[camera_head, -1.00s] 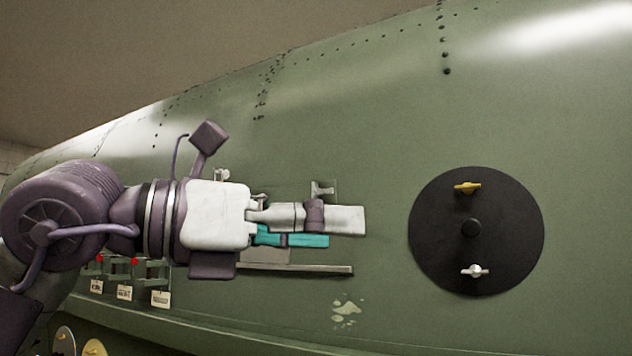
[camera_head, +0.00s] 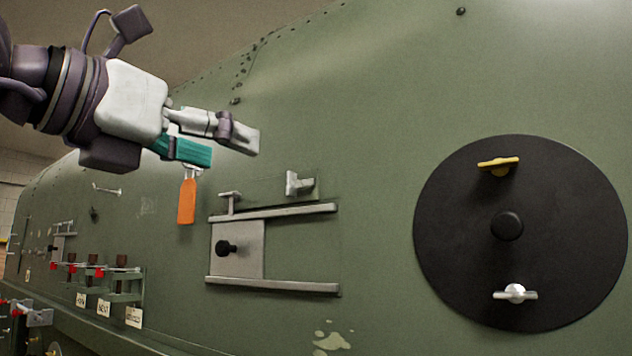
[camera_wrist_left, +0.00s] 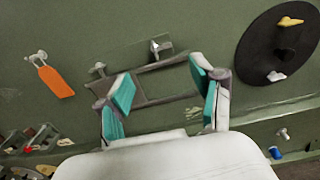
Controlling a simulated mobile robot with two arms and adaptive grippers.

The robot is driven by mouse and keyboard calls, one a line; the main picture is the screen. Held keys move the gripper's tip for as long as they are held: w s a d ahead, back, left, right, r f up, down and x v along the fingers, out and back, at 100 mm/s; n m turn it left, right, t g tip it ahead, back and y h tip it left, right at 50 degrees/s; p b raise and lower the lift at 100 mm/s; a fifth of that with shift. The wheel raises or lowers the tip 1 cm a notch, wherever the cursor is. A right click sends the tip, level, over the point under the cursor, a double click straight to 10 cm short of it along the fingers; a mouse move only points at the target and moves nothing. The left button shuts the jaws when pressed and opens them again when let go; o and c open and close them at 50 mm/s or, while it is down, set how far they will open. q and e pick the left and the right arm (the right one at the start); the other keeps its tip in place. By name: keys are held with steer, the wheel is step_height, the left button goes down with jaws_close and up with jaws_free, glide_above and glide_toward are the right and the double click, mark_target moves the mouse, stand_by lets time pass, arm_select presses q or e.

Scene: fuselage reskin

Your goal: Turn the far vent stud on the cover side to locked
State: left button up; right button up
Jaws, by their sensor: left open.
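A vent panel has a grey sliding plate (camera_head: 237,249) with a black knob, between two rails (camera_head: 290,211). Above the upper rail are two small metal T-shaped studs: the left one (camera_head: 230,200) stands over the plate, the right one (camera_head: 298,183) by a green strip. Both also show in the left wrist view, the left one (camera_wrist_left: 98,70) and the right one (camera_wrist_left: 161,48). I cannot tell which is locked. My left gripper (camera_head: 230,148) is open and empty, up and left of the studs, apart from them. In the left wrist view its fingers (camera_wrist_left: 160,86) frame the vent. My right gripper is not in view.
An orange tag (camera_head: 187,201) hangs left of the vent. A black disc (camera_head: 460,240) with a yellow wing stud (camera_head: 498,166) and a white wing stud (camera_head: 515,293) is at the right. Labelled brackets (camera_head: 125,285) line the lower left. Green skin between vent and disc is clear.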

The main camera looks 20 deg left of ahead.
arm_select(q)
steer(key=p, duration=0.3)
glide_toward(302, 178)
steer(key=p+x, duration=0.1)
steer(key=x, duration=0.1)
steer(key=p+x, duration=0.1)
steer(key=x, duration=0.1)
steer(key=p+x, duration=0.1)
steer(key=x, duration=0.1)
steer(key=shift+d+r, duration=0.2)
steer(key=shift+d, duration=0.1)
steer(key=shift+w+d+f, duration=0.1)
steer(key=shift+w, duration=0.1)
steer(key=shift+c, duration=0.9)
steer(key=shift+s, duration=0.15)
steer(key=c, duration=0.8)
steer(key=shift+c, duration=1.3)
steer(key=shift+a+f, duration=0.1)
steer(key=shift+a, duration=0.3)
jaws_close()
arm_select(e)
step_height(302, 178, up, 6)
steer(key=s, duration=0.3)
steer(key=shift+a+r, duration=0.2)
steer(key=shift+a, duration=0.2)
